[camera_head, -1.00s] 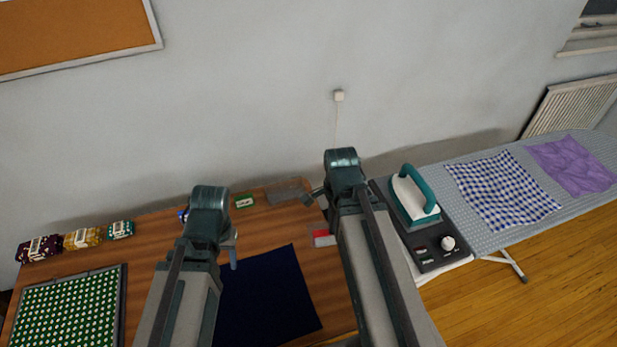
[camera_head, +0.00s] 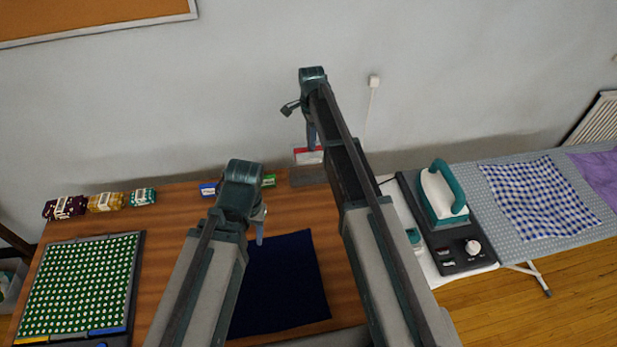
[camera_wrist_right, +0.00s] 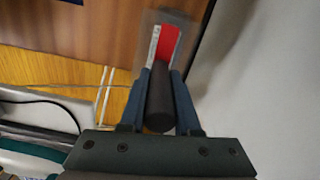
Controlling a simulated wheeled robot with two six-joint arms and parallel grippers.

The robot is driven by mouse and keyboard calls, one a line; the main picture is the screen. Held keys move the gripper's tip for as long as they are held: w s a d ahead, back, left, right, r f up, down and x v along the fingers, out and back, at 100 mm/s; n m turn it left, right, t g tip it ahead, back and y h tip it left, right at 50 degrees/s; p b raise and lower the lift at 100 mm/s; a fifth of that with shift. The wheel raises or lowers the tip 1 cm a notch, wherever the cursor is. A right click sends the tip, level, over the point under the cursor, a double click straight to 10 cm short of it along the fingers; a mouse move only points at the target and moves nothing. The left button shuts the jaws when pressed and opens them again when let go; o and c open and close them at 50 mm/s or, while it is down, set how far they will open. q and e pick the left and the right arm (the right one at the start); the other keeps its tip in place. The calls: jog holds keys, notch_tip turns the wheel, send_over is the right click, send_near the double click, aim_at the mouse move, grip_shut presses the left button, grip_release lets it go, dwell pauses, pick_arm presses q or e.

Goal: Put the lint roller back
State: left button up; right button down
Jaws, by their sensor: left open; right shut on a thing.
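The lint roller has a dark round handle and a red and white head. My right gripper (camera_head: 311,138) is shut on its dark handle (camera_wrist_right: 160,100), between the two blue fingers in the right wrist view (camera_wrist_right: 160,82). The roller's red and white head (camera_head: 308,156) points away from the jaws, over or in front of a grey tray (camera_head: 306,176) at the table's back edge. I cannot tell whether it touches the tray. My left gripper (camera_head: 260,226) is open and looks empty above the dark blue cloth (camera_head: 285,285); its arm partly hides it.
Several small packs, such as a yellow one (camera_head: 105,202), line the table's back left. A green dotted board (camera_head: 80,285) lies at the left. An iron (camera_head: 440,195) stands on its base right of my right arm, beside the ironing board (camera_head: 490,190). The wall is close behind.

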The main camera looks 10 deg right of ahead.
jog(key=shift+w+a, duration=0.35)
jog(key=shift+w, duration=0.35)
notch_tip(320, 180, down, 10)
jog(key=b, duration=1)
jog(key=shift+s+f, duration=0.1)
jog(key=shift+f+b, duration=0.4)
jog(key=shift+b, duration=0.15)
jog(key=c, duration=0.6)
grip_release()
jog(key=shift+r, duration=0.1)
jog(key=shift+r, duration=0.1)
